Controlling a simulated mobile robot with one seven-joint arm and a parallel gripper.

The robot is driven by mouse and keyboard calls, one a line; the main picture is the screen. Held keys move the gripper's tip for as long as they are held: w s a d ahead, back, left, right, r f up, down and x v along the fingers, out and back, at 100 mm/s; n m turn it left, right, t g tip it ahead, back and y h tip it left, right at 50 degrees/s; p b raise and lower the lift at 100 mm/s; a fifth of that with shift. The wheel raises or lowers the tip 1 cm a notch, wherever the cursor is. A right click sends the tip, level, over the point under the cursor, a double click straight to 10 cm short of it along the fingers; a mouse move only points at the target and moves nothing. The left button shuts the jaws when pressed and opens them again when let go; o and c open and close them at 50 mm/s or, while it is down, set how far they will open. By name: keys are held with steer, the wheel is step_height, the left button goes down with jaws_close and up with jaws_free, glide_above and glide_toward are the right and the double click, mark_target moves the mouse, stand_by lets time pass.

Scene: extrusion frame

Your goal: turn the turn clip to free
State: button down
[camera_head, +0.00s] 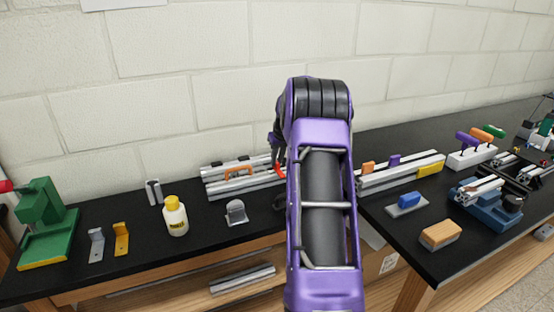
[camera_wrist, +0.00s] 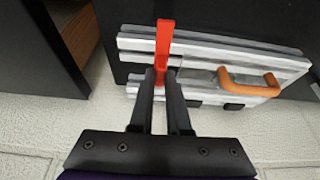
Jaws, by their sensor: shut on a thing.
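The red turn clip (camera_wrist: 164,38) lies across the rails of the grey extrusion frame (camera_wrist: 215,47) in the wrist view. A small part of the clip (camera_head: 280,171) shows in the head view, beside my purple arm. My gripper (camera_wrist: 161,74) has its two dark fingers close together on the near end of the clip, one on each side. In the head view the gripper (camera_head: 277,152) is mostly hidden by my arm. The frame (camera_head: 215,185) also shows there, lying on the black bench against the wall. An orange handle (camera_wrist: 250,83) is fixed to the frame.
On the right bench are another extrusion assembly (camera_head: 402,174) and a blue-handled block (camera_head: 408,203). The front-middle of the left bench is fairly clear.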

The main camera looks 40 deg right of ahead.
steer(key=c, duration=0.9)
jaws_free()
steer(key=p+v, duration=0.1)
steer(key=v, duration=1.6)
steer(key=shift+s+r, duration=0.15)
steer(key=shift+s, duration=0.1)
